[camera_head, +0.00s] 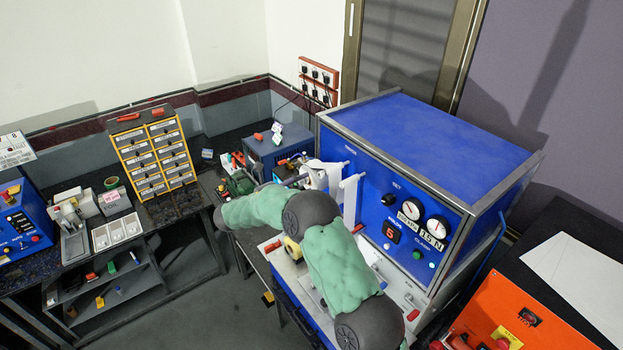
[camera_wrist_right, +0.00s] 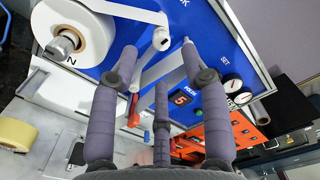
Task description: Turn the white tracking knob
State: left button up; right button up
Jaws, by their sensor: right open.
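A blue machine (camera_head: 425,165) stands on the bench with a front panel of gauges and controls. In the right wrist view, a small white round-ended part (camera_wrist_right: 161,41) sticks out from the blue panel, ahead of my fingers and apart from them. I cannot tell for sure whether it is the tracking knob. My right gripper (camera_wrist_right: 159,62) is open and empty, its grey-purple fingers spread in front of the panel. In the head view my green and grey right arm covers the gripper and part of the machine's front. My left gripper is not in view.
A white roll (camera_wrist_right: 75,42) on a metal hub is at the left, with a white strip running from it. A red display (camera_wrist_right: 181,98) and gauges (camera_wrist_right: 233,86) are on the panel. An orange unit (camera_head: 503,312) stands at the right. A drawer cabinet (camera_head: 153,158) stands at the left.

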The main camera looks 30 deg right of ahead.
jog(key=a, duration=0.6)
jog(key=shift+s, duration=0.2)
